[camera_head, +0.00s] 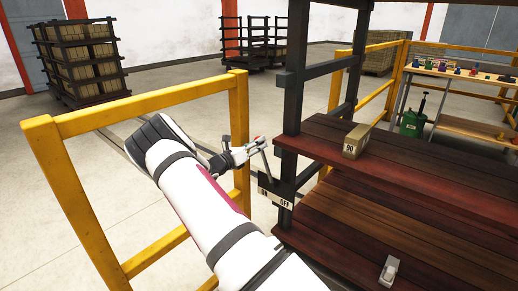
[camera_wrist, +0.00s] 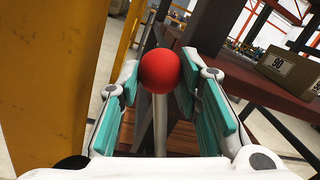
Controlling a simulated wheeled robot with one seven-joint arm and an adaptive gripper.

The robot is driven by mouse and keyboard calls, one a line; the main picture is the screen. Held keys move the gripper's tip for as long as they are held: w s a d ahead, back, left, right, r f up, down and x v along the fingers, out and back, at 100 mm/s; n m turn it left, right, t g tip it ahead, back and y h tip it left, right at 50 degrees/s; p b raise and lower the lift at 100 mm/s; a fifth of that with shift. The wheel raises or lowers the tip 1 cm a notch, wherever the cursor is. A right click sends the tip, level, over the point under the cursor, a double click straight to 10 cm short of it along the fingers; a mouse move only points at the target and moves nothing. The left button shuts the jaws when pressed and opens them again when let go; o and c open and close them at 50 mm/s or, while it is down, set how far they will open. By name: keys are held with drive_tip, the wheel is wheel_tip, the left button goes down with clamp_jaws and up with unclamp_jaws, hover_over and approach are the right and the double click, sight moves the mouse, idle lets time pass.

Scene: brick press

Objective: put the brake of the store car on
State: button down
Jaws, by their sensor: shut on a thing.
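The store car (camera_head: 395,160) has a dark metal frame and red-brown plank decks, and fills the right of the head view. A white plate marked ON and OFF (camera_head: 275,197) is on its near post, ON at left and OFF at right. A thin grey brake lever (camera_head: 266,165) rises above the plate, its top leaning slightly left. My gripper (camera_head: 257,144) is at the lever's top. In the wrist view the lever's red ball knob (camera_wrist: 160,71) and grey rod (camera_wrist: 160,122) stand between the teal finger pads of my gripper (camera_wrist: 160,95), which is shut on it.
A yellow rail (camera_head: 140,100) stands close beside my arm on the left. A brick marked 90 (camera_head: 356,141) lies on the upper deck, and a small white block (camera_head: 389,271) on the lower one. Loaded dark racks (camera_head: 85,62) stand behind; the floor between is clear.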

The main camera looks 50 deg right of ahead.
drive_tip(key=shift+w+a+f, duration=0.1)
drive_tip(key=shift+w, duration=0.05)
drive_tip(key=c, duration=1.1)
unclamp_jaws()
drive_tip(key=a, duration=0.8)
drive_tip(key=a+f, duration=0.1)
drive_tip(key=a, duration=0.3)
drive_tip(key=shift+r, duration=0.1)
